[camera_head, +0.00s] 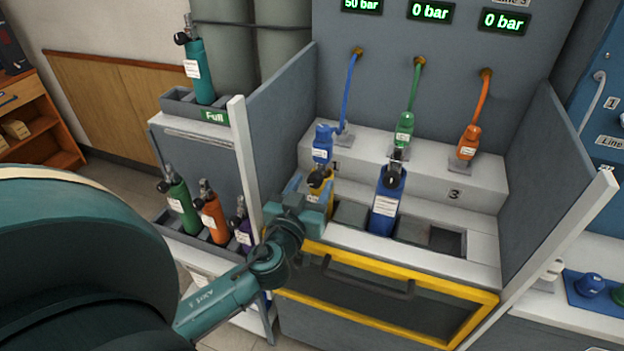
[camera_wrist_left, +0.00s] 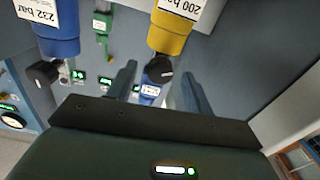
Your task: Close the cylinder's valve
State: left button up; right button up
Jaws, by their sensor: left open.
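A yellow cylinder (camera_head: 325,203) with a black valve knob stands in the left part of the bench, partly hidden by my left gripper (camera_head: 306,190). In the left wrist view the yellow cylinder (camera_wrist_left: 174,32) appears upside down, labelled 200 bar. Its black knob (camera_wrist_left: 158,80) shows between the two fingers of my left gripper (camera_wrist_left: 159,78). The fingers are apart; I cannot tell whether they touch the knob. A blue cylinder (camera_head: 388,200) stands to the right; its 232 bar label and black knob (camera_wrist_left: 42,73) show in the wrist view. My right gripper is out of view.
Blue, green and orange regulators (camera_head: 404,130) hang on hoses above a grey step. Displays read 50 bar (camera_head: 362,5), 0 bar and 0 bar. A yellow-framed guard (camera_head: 400,314) with a handle fronts the bench. Side panels flank it. More cylinders stand on the left rack (camera_head: 209,215).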

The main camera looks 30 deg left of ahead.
pick_arm(q)
jog(key=shift+w+a, duration=0.1)
jog(key=shift+w, duration=0.3)
jog(key=shift+c, duration=0.2)
jog(key=c, duration=0.9)
jog(key=shift+c, duration=0.2)
